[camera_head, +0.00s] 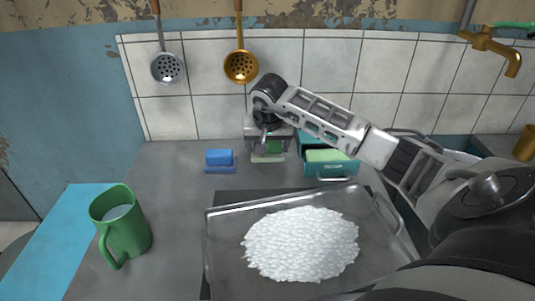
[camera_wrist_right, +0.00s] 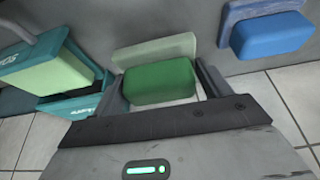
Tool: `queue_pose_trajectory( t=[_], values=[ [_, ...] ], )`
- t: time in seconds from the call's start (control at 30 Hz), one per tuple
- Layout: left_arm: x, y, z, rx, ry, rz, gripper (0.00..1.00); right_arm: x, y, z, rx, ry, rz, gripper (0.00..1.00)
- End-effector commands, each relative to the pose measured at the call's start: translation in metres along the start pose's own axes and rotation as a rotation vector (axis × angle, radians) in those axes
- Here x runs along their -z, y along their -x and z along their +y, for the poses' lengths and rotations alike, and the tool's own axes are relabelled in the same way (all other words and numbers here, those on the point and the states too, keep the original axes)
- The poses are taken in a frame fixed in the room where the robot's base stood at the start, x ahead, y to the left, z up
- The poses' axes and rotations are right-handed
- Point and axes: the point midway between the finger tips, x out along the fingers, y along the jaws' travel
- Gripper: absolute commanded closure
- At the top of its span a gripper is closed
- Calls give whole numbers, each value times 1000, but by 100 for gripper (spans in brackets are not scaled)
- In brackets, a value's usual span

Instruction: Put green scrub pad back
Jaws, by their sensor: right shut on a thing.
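The green scrub pad (camera_head: 274,146) is between the fingers of my right gripper (camera_head: 267,151), on the back part of the counter. In the right wrist view the pad (camera_wrist_right: 160,84) is a dark green block against a pale green layer (camera_wrist_right: 160,48). The fingers of my right gripper (camera_wrist_right: 160,88) are on its two sides, shut on it. In the head view the gripper partly hides the pad, and I cannot tell whether it touches the counter. My left gripper is not in view.
Left of my gripper lies a blue sponge (camera_head: 219,157). Close on its right stands a teal box (camera_head: 313,170) with a pale green block (camera_head: 328,155). A metal tray (camera_head: 225,270) of white grains (camera_head: 302,243) is in front. A green mug (camera_head: 127,235) stands at left.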

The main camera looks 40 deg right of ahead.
Motion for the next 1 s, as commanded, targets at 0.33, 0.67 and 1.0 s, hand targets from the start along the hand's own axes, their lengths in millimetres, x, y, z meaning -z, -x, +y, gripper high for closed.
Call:
queue_pose_trajectory(
  t=[0.33,0.67,1.0],
  values=[
    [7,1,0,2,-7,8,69,-12,-28,0,0,0,0,42],
    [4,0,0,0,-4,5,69,-13,-30,0,1,-1,-1,2],
    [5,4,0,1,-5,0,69,-11,-25,0,1,0,-2,2]
  ],
)
